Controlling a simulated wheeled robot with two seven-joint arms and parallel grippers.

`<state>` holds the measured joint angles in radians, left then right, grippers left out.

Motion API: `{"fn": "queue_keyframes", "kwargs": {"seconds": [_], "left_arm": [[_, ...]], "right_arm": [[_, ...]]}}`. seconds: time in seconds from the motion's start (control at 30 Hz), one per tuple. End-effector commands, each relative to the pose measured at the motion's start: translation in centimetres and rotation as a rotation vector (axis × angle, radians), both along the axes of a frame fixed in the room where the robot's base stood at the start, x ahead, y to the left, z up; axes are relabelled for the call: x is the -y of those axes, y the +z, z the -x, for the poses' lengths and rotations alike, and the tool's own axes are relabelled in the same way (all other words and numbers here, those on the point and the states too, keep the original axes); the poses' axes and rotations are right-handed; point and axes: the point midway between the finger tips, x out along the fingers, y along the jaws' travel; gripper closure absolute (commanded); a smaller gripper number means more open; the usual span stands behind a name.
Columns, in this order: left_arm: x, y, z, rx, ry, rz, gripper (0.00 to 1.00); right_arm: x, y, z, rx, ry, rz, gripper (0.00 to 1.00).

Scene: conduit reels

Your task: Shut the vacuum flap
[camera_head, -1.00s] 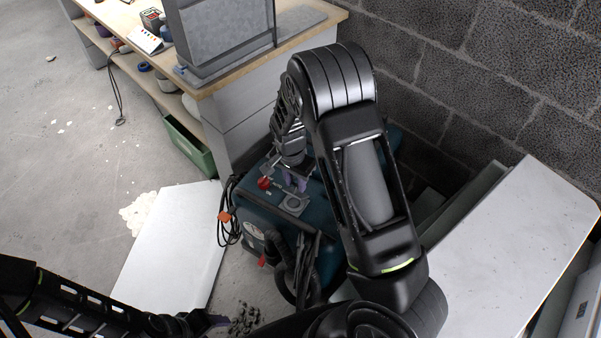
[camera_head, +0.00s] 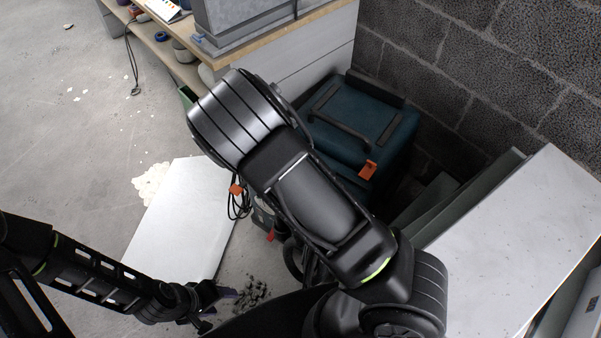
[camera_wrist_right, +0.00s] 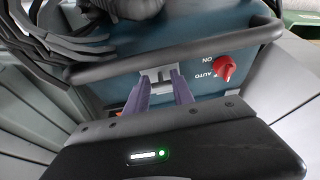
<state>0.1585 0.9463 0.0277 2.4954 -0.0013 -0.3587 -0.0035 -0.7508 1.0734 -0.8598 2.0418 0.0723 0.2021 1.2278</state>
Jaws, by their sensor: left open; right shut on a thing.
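The vacuum (camera_head: 350,125) is a teal box with a dark handle on top, beside the bench, partly hidden behind my right arm. I cannot tell whether this piece belongs to the flap, or how far the flap stands open. The right gripper is hidden in the head view. My left gripper (camera_head: 226,293) is open and empty, low over the floor.
A pale board (camera_head: 180,225) lies on the floor left of the vacuum. Dark debris (camera_head: 250,290) lies near my left gripper. A black cable with an orange tag (camera_head: 236,189) hangs beside the vacuum. A block wall and a pale worktop (camera_head: 520,240) bound the right side.

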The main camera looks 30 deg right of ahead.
Motion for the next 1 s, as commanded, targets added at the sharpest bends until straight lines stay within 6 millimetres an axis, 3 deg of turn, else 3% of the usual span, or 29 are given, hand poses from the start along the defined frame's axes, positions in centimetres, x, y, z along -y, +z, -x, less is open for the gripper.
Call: {"fn": "queue_keyframes", "kwargs": {"seconds": [0.47, 0.5, 0.73, 1.0], "left_arm": [[0.00, -0.10, 0.00, 0.000, 0.000, 0.000, 0.43], [0.00, -0.10, 0.00, 0.000, 0.000, 0.000, 0.43], [0.00, -0.09, 0.00, 0.000, 0.000, 0.000, 0.43], [0.00, -0.04, 0.00, 0.000, 0.000, 0.000, 0.43]], "right_arm": [[-0.34, -0.42, 0.41, -0.010, 0.001, -0.003, 1.00], [-0.34, -0.42, 0.40, -0.010, 0.001, -0.003, 0.69], [-0.23, -0.28, 0.22, -0.005, 0.002, -0.002, 0.50], [-0.20, -0.14, 0.13, -0.002, 0.001, -0.001, 0.49]]}}
